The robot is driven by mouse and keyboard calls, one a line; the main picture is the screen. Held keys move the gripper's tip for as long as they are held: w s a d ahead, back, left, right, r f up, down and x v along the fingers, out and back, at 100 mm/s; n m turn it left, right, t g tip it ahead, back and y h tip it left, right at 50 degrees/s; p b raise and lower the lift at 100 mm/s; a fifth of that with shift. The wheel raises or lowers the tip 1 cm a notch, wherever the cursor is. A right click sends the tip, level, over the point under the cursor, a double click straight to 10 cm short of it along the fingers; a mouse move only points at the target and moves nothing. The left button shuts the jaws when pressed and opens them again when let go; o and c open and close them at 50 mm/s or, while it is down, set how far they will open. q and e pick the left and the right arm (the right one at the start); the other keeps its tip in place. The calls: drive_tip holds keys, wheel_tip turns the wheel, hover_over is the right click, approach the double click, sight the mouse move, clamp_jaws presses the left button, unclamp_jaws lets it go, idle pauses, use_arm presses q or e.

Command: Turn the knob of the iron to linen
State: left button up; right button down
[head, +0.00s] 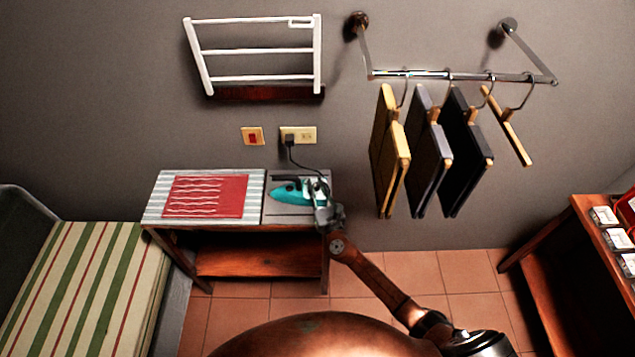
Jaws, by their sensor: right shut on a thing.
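The teal and white iron (291,192) rests on the right end of the small ironing table (253,213), its tip toward the left. Its dark cord runs up to a plug in the wall socket. My right gripper (322,201) is at the iron's right end, shut on a part of the iron. The knob is too small to make out and is partly behind the gripper, so I cannot tell its setting. My left gripper is not in view.
A red cloth (206,196) lies on the striped board left of the iron. A striped bed (85,285) is at the left. Folded cloths hang from a rail (460,76) at the upper right. A wooden table (565,265) with small boxes stands at the right.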

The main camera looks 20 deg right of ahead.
drive_tip(key=m+h, duration=0.1)
drive_tip(key=h+p, duration=0.1)
drive_tip(key=h, duration=0.1)
drive_tip(key=shift+a+r+m, duration=0.15)
drive_tip(key=shift+r+m, duration=0.05)
drive_tip(key=shift+m, duration=0.2)
drive_tip(key=shift+f+m+h, duration=0.1)
drive_tip(key=shift+m+h, duration=0.4)
drive_tip(key=shift+h, duration=0.2)
drive_tip(key=shift+f+m+g+h, duration=0.15)
drive_tip(key=shift+m+g+h, duration=0.45)
drive_tip(key=shift+m+h, duration=0.45)
drive_tip(key=m+g+h+b, duration=0.1)
drive_tip(key=h, duration=0.1)
drive_tip(key=m+g+h+b, duration=0.1)
drive_tip(key=m+h+b, duration=0.1)
drive_tip(key=h, duration=0.1)
drive_tip(key=shift+w+f+g, duration=0.1)
drive_tip(key=shift+f+g, duration=0.05)
drive_tip(key=shift+g, duration=0.25)
drive_tip(key=m+g+h+b, duration=0.2)
drive_tip(key=h+b, duration=0.1)
drive_tip(key=shift+m+g, duration=0.25)
drive_tip(key=shift+g, duration=0.05)
drive_tip(key=shift+r+m+g+h, duration=0.2)
drive_tip(key=shift+m+g+h, duration=0.1)
drive_tip(key=shift+g, duration=0.1)
